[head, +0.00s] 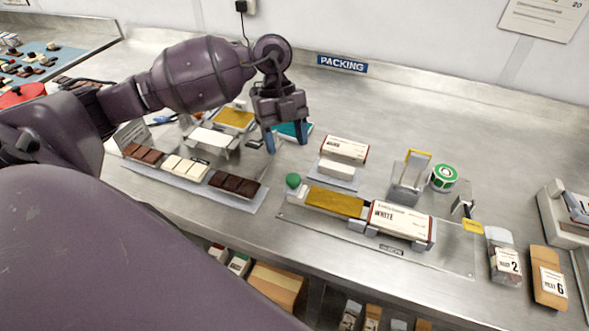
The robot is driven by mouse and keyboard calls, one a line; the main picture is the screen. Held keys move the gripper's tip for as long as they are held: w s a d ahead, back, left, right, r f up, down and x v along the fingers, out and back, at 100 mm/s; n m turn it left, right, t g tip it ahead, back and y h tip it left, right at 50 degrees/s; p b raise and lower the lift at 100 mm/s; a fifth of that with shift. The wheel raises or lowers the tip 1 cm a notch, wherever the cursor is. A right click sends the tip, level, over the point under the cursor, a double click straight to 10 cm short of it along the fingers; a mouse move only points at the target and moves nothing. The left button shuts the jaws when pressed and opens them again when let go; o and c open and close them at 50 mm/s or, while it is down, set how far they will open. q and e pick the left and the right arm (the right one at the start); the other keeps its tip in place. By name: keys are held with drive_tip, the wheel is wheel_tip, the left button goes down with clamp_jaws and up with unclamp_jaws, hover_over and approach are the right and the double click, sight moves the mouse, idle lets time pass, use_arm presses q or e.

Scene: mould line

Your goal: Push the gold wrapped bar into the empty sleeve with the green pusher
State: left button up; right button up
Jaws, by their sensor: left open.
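The gold wrapped bar (334,202) lies in a channel on the metal jig plate (458,252). The white sleeve (401,218) with brown lettering sits just to its right, in line with it; its inside is hidden. The green pusher (293,180) shows as a round green knob just left of the bar's left end. My left gripper (286,141) is open, pointing down, behind and slightly left of the green knob and apart from it. Nothing shows between its fingers. My right gripper is not in view.
A tray (250,205) of chocolate bars lies left of the jig. A boxed bar (345,149) and a white block (337,170) stand behind it. A green tape roll (443,178) stands at the back right. Cartons (549,280) stand at the right.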

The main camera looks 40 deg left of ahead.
sight(293, 177)
use_arm(q)
drive_tip(key=x, duration=0.6)
drive_tip(key=shift+d+f, duration=0.2)
drive_tip(key=shift+f, duration=0.15)
drive_tip(key=shift+s+d+f, duration=0.15)
drive_tip(key=shift+d+f, duration=0.05)
drive_tip(key=shift+f, duration=0.4)
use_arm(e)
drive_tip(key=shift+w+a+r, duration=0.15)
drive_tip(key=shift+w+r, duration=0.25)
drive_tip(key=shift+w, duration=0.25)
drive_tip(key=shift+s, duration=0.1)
